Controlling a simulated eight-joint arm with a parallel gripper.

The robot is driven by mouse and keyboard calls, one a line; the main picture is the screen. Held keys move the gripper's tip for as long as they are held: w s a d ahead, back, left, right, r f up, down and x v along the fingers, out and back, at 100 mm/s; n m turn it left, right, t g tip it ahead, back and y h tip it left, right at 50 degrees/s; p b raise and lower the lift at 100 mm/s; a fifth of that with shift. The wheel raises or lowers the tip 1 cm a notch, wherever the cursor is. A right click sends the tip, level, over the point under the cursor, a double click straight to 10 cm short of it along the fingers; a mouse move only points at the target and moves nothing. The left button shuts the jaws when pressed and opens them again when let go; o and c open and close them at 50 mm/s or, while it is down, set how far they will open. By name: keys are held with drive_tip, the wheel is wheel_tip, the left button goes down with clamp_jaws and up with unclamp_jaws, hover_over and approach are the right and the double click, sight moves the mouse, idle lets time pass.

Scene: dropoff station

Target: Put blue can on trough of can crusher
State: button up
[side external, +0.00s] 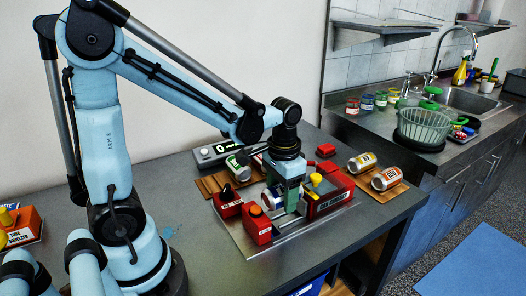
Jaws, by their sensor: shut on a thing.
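The can crusher is a red machine (331,196) with a white label on its front, on a grey base plate in the middle of the bench. My gripper (287,207) points down over the crusher's middle, between its red blocks, and is shut. A small patch of blue, apparently the blue can (274,192), shows at its fingers. The fingers and arm hide most of it, and I cannot tell whether it touches the trough. The trough is largely hidden below the gripper.
A green-labelled can (238,168) lies on a wooden board behind left. A grey device with a display (215,152) stands behind. The front of the bench (330,255) is clear.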

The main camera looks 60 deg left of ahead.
drive_tip(key=shift+f, duration=2.5)
drive_tip(key=o, duration=0.9)
drive_tip(key=shift+c, duration=0.2)
drive_tip(key=shift+r, duration=0.15)
drive_tip(key=shift+r, duration=3.4)
